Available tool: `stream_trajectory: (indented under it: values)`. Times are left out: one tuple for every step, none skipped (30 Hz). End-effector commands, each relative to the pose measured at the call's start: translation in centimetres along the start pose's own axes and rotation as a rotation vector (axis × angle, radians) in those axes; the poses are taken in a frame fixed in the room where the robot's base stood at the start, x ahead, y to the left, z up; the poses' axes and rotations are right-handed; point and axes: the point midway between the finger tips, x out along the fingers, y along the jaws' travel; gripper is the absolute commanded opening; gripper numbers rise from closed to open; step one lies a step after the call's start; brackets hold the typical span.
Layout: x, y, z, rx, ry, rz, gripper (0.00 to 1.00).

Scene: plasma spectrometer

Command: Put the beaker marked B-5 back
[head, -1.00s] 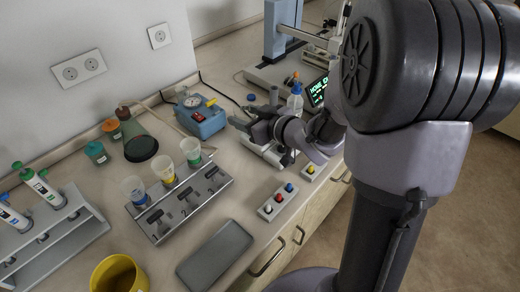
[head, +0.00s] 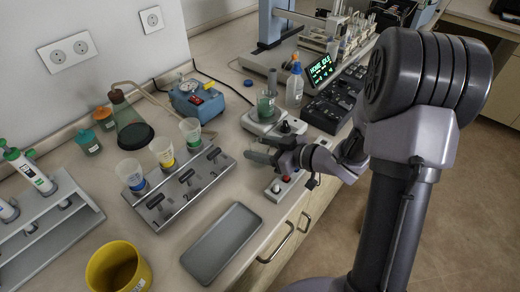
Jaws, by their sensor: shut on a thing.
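A clear beaker (head: 266,103) with green liquid stands on a small white bench device (head: 262,123). Its label is too small to read, so I cannot tell whether it is B-5. Three more clear cups stand in a grey holder: one with a blue band (head: 131,176), one with yellow (head: 163,153) and one with green (head: 191,133). My gripper (head: 258,150) is in front of the bench device, below and apart from the green-liquid beaker. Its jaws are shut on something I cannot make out.
A button strip (head: 276,190) lies under my gripper, partly hidden. A grey tray (head: 222,243) and a yellow pot (head: 118,270) stand near the front edge. A blue device (head: 196,101), a flask (head: 130,125) and a wash bottle (head: 294,88) stand behind.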

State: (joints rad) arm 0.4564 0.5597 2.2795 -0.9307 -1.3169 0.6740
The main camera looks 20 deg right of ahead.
Motion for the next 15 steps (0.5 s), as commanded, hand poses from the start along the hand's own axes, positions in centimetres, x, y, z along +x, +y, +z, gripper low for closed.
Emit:
stream_trajectory:
  values:
    - [0.06, -0.01, 0.17, 0.001, 0.0, 0.0, 0.07]
    - [0.1, -0.01, 0.27, 0.001, 0.0, 0.0, 0.07]
    - [0.12, -0.01, 0.33, 0.001, 0.0, 0.0, 0.54]
    - [0.1, 0.0, 0.28, 0.001, 0.0, 0.0, 0.6]
    - [0.1, 0.0, 0.26, 0.001, 0.0, 0.0, 0.66]
    - [0.09, 0.0, 0.26, 0.001, 0.0, 0.0, 0.73]
    - [0.09, 0.0, 0.25, 0.001, 0.0, 0.0, 0.74]
    - [0.09, 0.0, 0.25, 0.0, 0.0, 0.0, 0.74]
    - [0.09, 0.0, 0.25, 0.001, 0.0, 0.0, 0.74]
    - [0.09, 0.0, 0.25, 0.001, 0.0, 0.0, 0.74]
    - [0.09, 0.0, 0.25, 0.0, 0.0, 0.0, 0.74]
    - [0.09, 0.0, 0.25, 0.0, 0.0, 0.0, 0.74]
    - [0.09, 0.0, 0.25, 0.0, 0.0, 0.0, 0.74]
    - [0.09, 0.0, 0.24, 0.0, 0.0, 0.0, 0.74]
    - [0.06, 0.0, 0.16, 0.0, 0.0, 0.0, 0.74]
